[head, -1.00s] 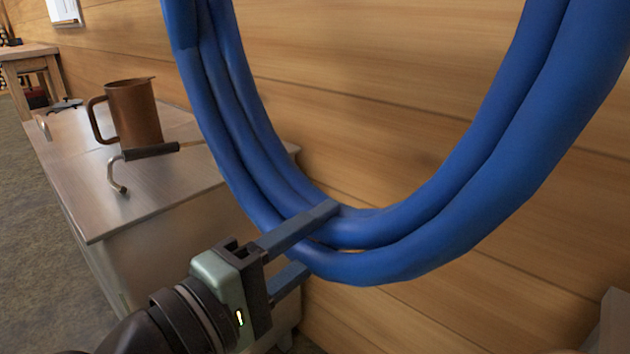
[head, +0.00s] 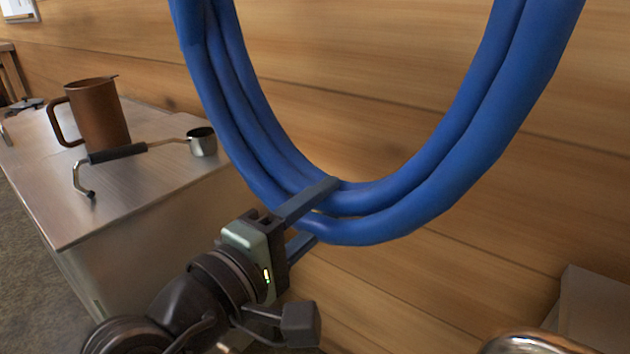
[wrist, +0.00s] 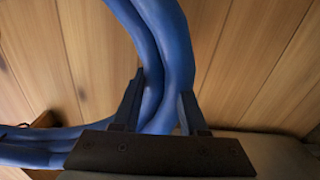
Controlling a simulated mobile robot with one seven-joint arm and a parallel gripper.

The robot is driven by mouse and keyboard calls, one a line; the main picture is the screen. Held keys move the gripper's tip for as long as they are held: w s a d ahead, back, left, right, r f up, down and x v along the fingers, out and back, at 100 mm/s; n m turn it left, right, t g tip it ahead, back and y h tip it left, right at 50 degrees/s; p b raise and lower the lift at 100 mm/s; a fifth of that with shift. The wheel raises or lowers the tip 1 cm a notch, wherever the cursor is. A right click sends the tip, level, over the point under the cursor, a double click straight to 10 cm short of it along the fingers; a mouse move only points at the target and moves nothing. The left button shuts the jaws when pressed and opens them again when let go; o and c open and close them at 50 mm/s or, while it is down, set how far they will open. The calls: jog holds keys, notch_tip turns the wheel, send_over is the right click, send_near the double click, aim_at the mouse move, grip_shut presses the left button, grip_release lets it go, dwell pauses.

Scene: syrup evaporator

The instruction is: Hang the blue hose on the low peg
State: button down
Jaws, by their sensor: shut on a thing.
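The blue hose (head: 462,150) is a thick coil of several loops. It fills the upper middle of the head view in front of the wooden wall, and its top is cut off. My gripper (head: 325,213) is shut on the bottom of the coil, one finger above and one below the strands. In the wrist view the hose (wrist: 165,60) runs up between the two fingers of my gripper (wrist: 160,105). The low peg does not show in either view.
A metal-topped counter (head: 150,190) stands at the left, with a brown jug (head: 98,115) and a black-handled ladle (head: 118,153) on it. A grey object (head: 598,305) and a curved metal part (head: 535,343) are at the lower right. The plank wall (head: 340,80) is bare behind the hose.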

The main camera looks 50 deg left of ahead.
jog(key=shift+w+r, duration=0.1)
jog(key=shift+r, duration=0.1)
jog(key=p+x, duration=0.3)
jog(key=x, duration=1.1)
jog(key=shift+w+a, duration=0.2)
dwell(0.9)
jog(key=shift+f, duration=0.15)
jog(key=shift+p, duration=0.55)
jog(key=f, duration=0.1)
jog(key=w+f+b, duration=0.1)
jog(key=shift+w+a+f, duration=0.1)
jog(key=shift+f, duration=0.3)
dwell(0.4)
